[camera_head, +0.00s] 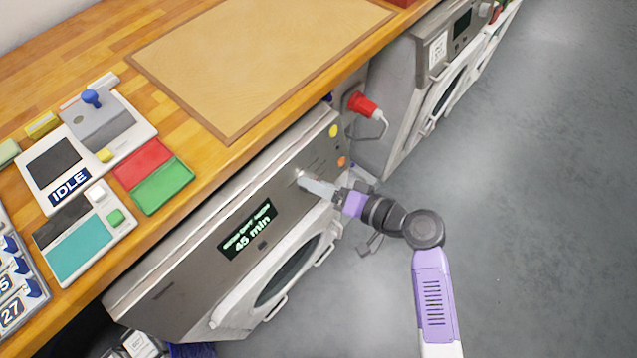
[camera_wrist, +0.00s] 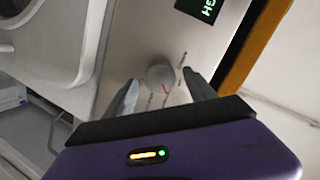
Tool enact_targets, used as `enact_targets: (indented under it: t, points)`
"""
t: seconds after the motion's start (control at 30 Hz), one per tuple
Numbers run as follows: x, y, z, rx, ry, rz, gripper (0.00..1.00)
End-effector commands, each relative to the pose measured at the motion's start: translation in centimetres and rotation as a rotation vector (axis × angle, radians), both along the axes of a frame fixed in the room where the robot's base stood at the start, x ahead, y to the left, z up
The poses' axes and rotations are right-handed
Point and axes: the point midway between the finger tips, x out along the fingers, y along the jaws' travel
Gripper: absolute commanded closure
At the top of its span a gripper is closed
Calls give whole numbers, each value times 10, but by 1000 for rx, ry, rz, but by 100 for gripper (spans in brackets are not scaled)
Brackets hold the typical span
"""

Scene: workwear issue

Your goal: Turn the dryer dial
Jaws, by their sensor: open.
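The dryer (camera_head: 180,285) is the grey machine under the wooden counter, with a display (camera_head: 247,230) that reads "45 min". My gripper (camera_wrist: 158,92) is open, with one finger on each side of the dial. I cannot tell whether the fingers touch it. In the head view my gripper (camera_head: 303,183) is at the dryer's front panel and mostly hides the dial.
The wooden counter (camera_head: 215,150) runs above the dryer, with an "IDLE" device (camera_head: 70,187) and red and green pads (camera_head: 150,175) on it. A red plug (camera_head: 362,105) sticks out right of the dryer. A second machine (camera_head: 400,75) stands beyond. The grey floor (camera_head: 540,200) is clear.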

Motion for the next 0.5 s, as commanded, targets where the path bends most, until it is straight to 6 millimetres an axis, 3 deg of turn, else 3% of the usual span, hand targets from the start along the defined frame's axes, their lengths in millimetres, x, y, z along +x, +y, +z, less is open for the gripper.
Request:
enact_targets:
  t: [0.3, 0.5]
  points:
    - [-24, -41, 13, -2, 1, -5, 36]
    - [-35, -58, 20, 0, 0, -3, 36]
